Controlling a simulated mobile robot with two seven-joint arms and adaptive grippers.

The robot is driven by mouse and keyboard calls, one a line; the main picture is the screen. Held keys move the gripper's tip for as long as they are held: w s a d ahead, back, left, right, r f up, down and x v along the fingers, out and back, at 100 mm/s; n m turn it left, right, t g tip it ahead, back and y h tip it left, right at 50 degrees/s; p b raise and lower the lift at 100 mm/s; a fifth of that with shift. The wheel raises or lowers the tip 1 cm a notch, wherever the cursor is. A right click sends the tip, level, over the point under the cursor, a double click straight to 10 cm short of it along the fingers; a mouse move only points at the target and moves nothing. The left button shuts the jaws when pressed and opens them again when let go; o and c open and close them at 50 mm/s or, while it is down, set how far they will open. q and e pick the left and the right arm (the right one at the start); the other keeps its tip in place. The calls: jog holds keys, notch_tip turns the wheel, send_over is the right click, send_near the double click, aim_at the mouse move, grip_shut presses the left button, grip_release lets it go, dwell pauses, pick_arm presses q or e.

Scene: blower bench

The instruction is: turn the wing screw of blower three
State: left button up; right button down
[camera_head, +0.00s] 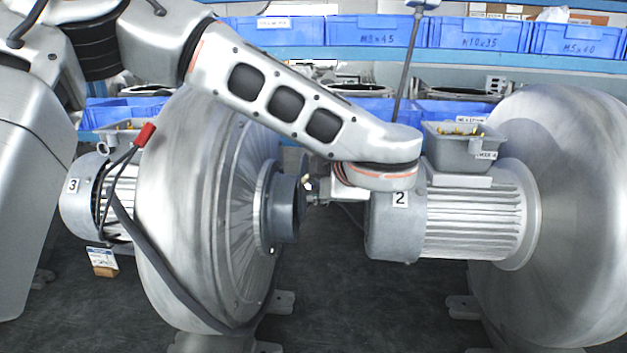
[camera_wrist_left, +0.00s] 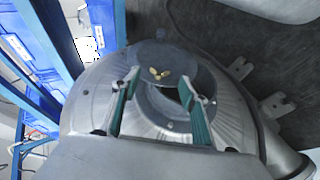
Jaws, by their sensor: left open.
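Blower three (camera_head: 205,210) is the big grey drum at left in the head view, with its motor (camera_head: 73,186) marked 3. A dark grey round collar (camera_head: 285,210) sticks out from its right face. The small brass wing screw (camera_head: 307,182) shows partly at the collar. In the left wrist view the wing screw (camera_wrist_left: 158,73) sits on a dark round plate (camera_wrist_left: 165,55). My left gripper (camera_head: 318,191) is just right of the collar, facing it. In the wrist view its green-padded fingers (camera_wrist_left: 162,82) are spread, with the screw between and slightly beyond the tips.
A dark cable (camera_head: 165,270) hangs across blower three. Blue bins (camera_head: 480,35) line the shelf behind. Dark floor (camera_head: 370,310) shows between the blowers.

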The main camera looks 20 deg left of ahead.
pick_arm(q)
jog(key=v, duration=0.9)
jog(key=shift+s+f, duration=0.1)
